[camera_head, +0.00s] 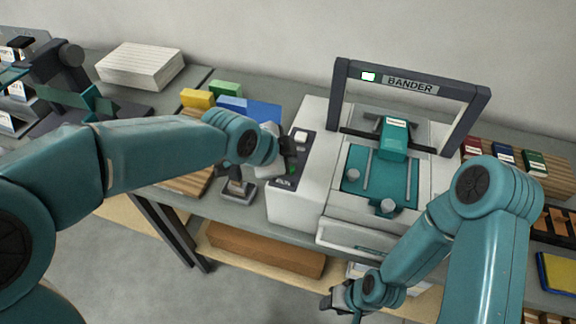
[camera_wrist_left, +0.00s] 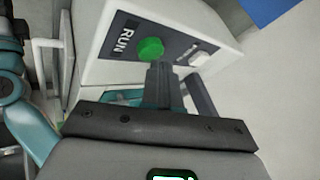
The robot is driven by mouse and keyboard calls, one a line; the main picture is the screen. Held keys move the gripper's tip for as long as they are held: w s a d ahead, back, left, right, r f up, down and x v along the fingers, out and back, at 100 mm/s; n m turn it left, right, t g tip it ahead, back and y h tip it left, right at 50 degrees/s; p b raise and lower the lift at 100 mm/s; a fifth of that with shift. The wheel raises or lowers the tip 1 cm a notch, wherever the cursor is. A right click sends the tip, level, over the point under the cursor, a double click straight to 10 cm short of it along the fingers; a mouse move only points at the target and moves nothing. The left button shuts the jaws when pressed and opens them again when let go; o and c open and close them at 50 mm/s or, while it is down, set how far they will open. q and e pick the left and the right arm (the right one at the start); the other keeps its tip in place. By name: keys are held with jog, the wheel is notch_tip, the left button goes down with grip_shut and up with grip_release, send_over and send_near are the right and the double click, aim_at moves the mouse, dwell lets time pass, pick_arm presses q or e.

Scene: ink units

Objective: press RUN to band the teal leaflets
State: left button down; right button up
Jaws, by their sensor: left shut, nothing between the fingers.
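The white bander (camera_head: 300,205) stands on the bench with a dark arch labelled BANDER. The teal leaflets (camera_head: 394,140), a block with a white label on top, sit on its teal bed under the arch. The green round RUN button (camera_wrist_left: 150,50) is on a dark panel of the bander, beside the word RUN. My left gripper (camera_head: 290,160) is shut and empty at this panel and largely hides the button in the head view. In the left wrist view, its fingertips (camera_wrist_left: 160,70) overlap the button's lower edge; contact cannot be told. My right gripper (camera_head: 338,299) hangs low in front, its jaw opening unclear.
A lit pale-green lamp (camera_head: 368,77) shows on the arch. A white paper stack (camera_head: 140,65) and yellow (camera_head: 198,98), green and blue blocks stand left of the bander. Red, blue and green blocks (camera_head: 505,153) are at right. A brown box (camera_head: 265,250) lies on the shelf below.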

pick_arm(q)
jog(key=shift+f+b, duration=0.4)
jog(key=shift+f, duration=0.05)
dwell(0.3)
jog(key=shift+r, duration=0.1)
jog(key=shift+r+p, duration=0.65)
jog(key=shift+r, duration=0.2)
jog(key=shift+r+p, duration=1.8)
jog(key=shift+r, duration=0.7)
